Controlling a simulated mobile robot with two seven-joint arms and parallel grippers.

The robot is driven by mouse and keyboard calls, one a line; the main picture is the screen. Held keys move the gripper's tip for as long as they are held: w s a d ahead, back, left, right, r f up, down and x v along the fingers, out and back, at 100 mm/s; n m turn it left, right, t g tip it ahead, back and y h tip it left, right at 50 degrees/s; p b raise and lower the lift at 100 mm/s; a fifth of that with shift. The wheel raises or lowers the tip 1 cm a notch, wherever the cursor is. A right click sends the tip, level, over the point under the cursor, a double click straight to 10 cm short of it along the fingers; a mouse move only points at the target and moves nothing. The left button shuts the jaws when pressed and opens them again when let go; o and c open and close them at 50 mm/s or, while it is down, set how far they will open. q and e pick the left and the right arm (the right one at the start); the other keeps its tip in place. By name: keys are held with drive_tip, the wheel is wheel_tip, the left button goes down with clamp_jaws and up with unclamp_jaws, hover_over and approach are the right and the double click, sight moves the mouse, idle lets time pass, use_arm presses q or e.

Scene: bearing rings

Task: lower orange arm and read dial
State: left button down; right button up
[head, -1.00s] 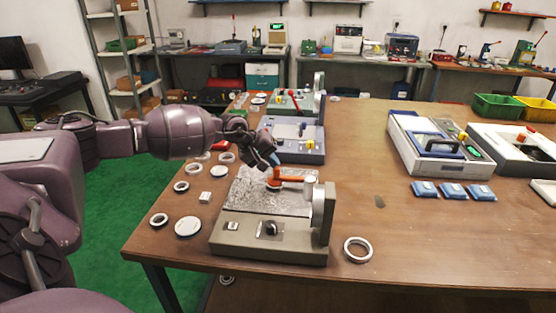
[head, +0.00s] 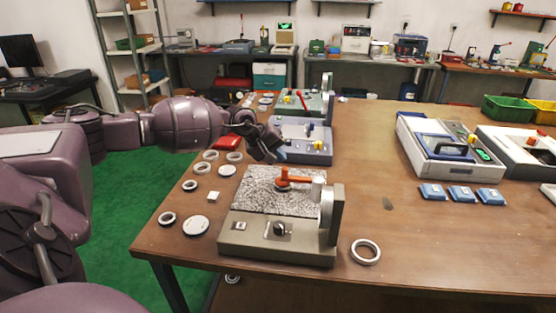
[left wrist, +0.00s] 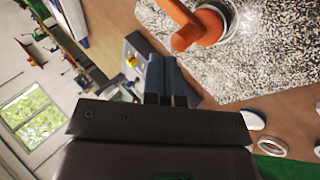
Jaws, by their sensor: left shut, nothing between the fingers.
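The orange arm (head: 298,180) reaches left from a pale post on the near grey-beige instrument (head: 262,243), low over its speckled plate (head: 255,199). In the left wrist view the orange arm (left wrist: 186,33) ends in a round orange and white tip by the speckled plate. A round face shows edge-on at the instrument's upright column (head: 334,215); I cannot read it. A dark knob (head: 280,229) is on the front. My left gripper (head: 281,152) is shut and empty, above and behind the orange arm, apart from it. Its fingers (left wrist: 164,70) are together in the left wrist view. My right gripper is out of view.
Several rings and discs, among them a white disc (head: 196,225), lie left of the instrument. Another ring (head: 365,251) lies at its right. A blue-grey instrument (head: 303,152) stands behind. Blue pads (head: 462,194) and a cased instrument (head: 440,150) are to the right.

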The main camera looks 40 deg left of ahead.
use_arm(q)
drive_tip(key=p+v, duration=0.1)
drive_tip(key=v, duration=1)
drive_tip(key=shift+w+r, duration=0.15)
drive_tip(key=shift+r, duration=0.15)
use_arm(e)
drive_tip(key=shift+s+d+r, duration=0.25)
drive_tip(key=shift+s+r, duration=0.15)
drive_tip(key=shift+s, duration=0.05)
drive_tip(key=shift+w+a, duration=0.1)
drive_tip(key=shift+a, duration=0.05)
